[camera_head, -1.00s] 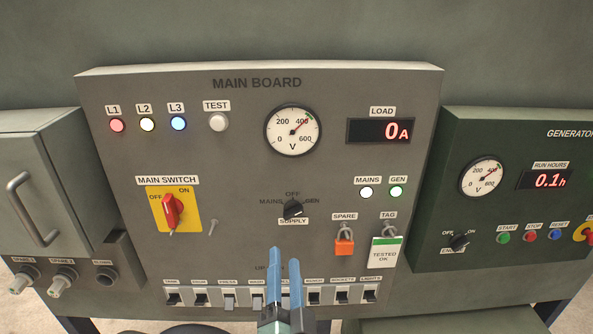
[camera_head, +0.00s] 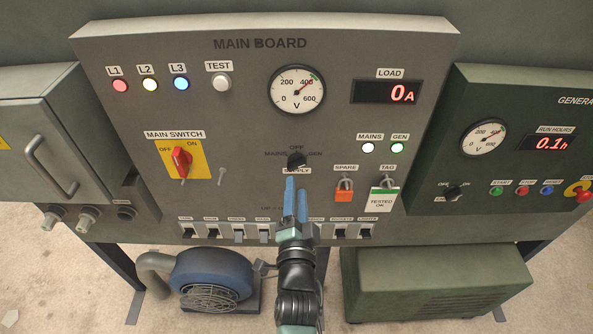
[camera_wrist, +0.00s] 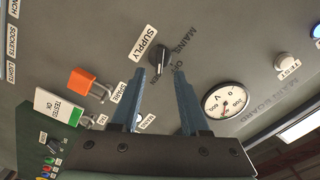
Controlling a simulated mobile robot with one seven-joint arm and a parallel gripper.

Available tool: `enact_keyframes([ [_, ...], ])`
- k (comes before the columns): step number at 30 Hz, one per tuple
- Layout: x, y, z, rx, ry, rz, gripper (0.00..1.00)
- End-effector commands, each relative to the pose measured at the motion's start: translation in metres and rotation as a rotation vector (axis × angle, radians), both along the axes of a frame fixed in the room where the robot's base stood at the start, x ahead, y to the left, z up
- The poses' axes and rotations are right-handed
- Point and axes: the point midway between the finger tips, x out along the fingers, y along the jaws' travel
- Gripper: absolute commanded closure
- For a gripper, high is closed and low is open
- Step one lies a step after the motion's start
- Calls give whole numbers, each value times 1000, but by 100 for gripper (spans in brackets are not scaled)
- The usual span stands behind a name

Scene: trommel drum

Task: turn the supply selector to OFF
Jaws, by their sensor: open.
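The supply selector (camera_head: 296,160) is a small black knob on the grey main board (camera_head: 130,110), with MAINS marked left, OFF above and GEN right. Its handle looks turned towards GEN, but it is small and hard to read in the head view. In the wrist view the selector (camera_wrist: 166,60) lies just beyond the fingertips, its handle side-on. My gripper (camera_head: 296,188) has two blue fingers, apart and empty, just below the selector and over part of the SUPPLY label. The gripper (camera_wrist: 159,78) shows no contact with the knob.
An orange padlock (camera_head: 344,190) and a TESTED OK tag (camera_head: 383,199) hang to the right. A row of breakers (camera_head: 238,234) runs below, partly behind my arm. The voltmeter (camera_head: 297,90) is above.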

Motion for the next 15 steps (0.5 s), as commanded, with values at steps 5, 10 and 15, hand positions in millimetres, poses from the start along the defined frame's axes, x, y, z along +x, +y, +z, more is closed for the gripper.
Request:
enact_keyframes([
  [5,33,-1,-1,0,-1,-2,55],
  [10,53,0,0,-1,0,0,55],
  [15,62,0,0,0,0,0,55],
])
